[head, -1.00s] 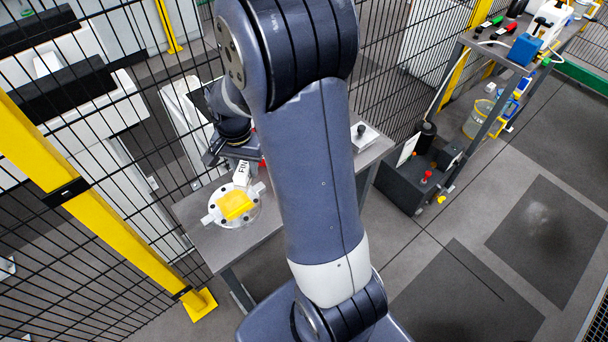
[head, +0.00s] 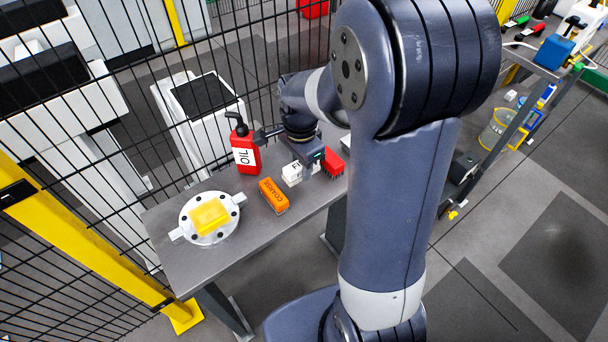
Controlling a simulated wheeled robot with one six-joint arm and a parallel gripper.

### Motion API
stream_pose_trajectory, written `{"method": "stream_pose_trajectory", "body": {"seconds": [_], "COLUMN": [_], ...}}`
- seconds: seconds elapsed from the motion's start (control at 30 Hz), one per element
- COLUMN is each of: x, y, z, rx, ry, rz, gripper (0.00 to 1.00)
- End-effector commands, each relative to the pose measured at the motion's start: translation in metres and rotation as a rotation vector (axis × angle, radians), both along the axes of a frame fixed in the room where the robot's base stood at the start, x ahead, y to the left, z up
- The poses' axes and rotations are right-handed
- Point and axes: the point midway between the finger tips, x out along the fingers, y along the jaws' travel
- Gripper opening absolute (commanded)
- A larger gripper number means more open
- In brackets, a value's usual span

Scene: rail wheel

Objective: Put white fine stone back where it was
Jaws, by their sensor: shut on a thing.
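The white fine stone (head: 291,174) is a small white block with dark lettering, partly covered by my gripper. My gripper (head: 309,168) is shut on it, over the grey table (head: 185,268) between the orange coarse stone (head: 273,195) and a red block (head: 333,163). The white stone is at or just above the table top; I cannot tell whether it touches. The orange stone lies to its left and nearer, apart from it. The red block is close on its right, partly hidden by my gripper and arm.
A round white flange (head: 208,238) with a yellow block (head: 210,215) on it sits at the table's left end. A red oil bottle (head: 244,155) stands upright behind the orange stone. A black mesh fence (head: 110,190) runs behind the table. My arm hides the table's right end.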

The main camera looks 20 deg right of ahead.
Motion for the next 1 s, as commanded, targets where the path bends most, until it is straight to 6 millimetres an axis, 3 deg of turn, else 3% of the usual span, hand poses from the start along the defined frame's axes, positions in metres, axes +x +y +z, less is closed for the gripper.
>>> {"method": "stream_pose_trajectory", "body": {"seconds": [0.3,0.7,0.73,1.0], "x": [0.000,0.000,0.000,0.000], "y": [0.000,0.000,0.000,0.000], "z": [-0.038,-0.045,-0.045,-0.043], "rx": [0.000,0.000,0.000,0.000], "ry": [0.001,-0.001,-0.001,-0.001], "rz": [0.001,0.001,0.001,0.001], "gripper": [0.07,0.07,0.32,0.53]}}
